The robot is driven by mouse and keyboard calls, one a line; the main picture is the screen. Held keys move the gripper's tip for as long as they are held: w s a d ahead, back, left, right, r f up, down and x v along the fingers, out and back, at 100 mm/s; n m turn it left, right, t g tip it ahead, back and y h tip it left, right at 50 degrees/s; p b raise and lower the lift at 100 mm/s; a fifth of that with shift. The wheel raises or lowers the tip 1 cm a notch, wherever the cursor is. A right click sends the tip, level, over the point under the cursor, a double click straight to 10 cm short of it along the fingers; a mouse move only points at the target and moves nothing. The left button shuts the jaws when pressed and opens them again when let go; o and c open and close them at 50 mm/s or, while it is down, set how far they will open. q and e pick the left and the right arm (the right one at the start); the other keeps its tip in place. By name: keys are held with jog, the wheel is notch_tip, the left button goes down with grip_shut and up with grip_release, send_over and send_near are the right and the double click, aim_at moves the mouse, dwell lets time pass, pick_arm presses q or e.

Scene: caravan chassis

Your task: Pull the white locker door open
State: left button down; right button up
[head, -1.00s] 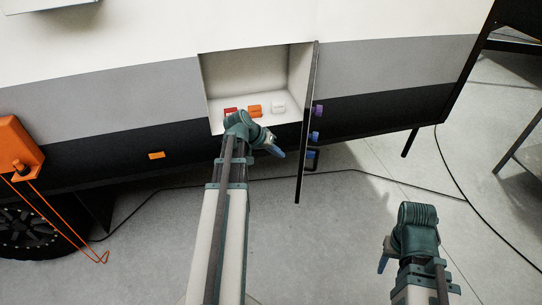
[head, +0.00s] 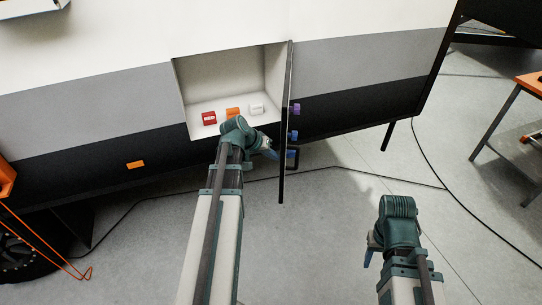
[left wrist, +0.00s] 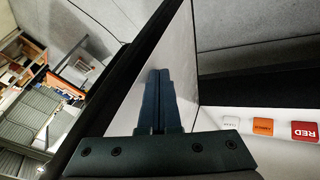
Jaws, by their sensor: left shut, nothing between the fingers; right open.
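The white locker door (head: 286,120) stands swung out from the caravan side, nearly edge-on in the head view. Its white inner face (left wrist: 183,50) fills the middle of the left wrist view. A black handle (head: 295,160) shows low on its outer side. My left gripper (head: 273,154) is shut and empty, on the inner side of the door. Its closed fingers (left wrist: 158,92) point at the inner face; I cannot tell whether they touch it. My right gripper (head: 368,253) is open and empty, low at the right over the floor.
The open locker (head: 183,95) holds a red block (head: 209,118), an orange block (head: 233,113) and a white block (head: 256,109). Purple (head: 296,108) and blue (head: 293,135) pieces stick out on the door's outer side. A workbench (head: 528,83) stands far right.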

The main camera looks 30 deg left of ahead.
pick_arm(q)
jog(key=w+d+n, duration=0.1)
jog(key=w+d, duration=0.8)
jog(key=d, duration=0.3)
jog(key=w+d+n+y, duration=0.1)
jog(key=w+d, duration=0.9)
jog(key=d, duration=0.2)
jog(key=shift+d+n+t+y, duration=0.25)
jog(key=shift+n+t+y, duration=0.05)
jog(key=shift+s, duration=0.15)
jog(key=s+r+p, duration=0.8)
jog(key=s, duration=0.1)
jog(key=shift+a, duration=0.4)
jog(key=shift+s, duration=0.15)
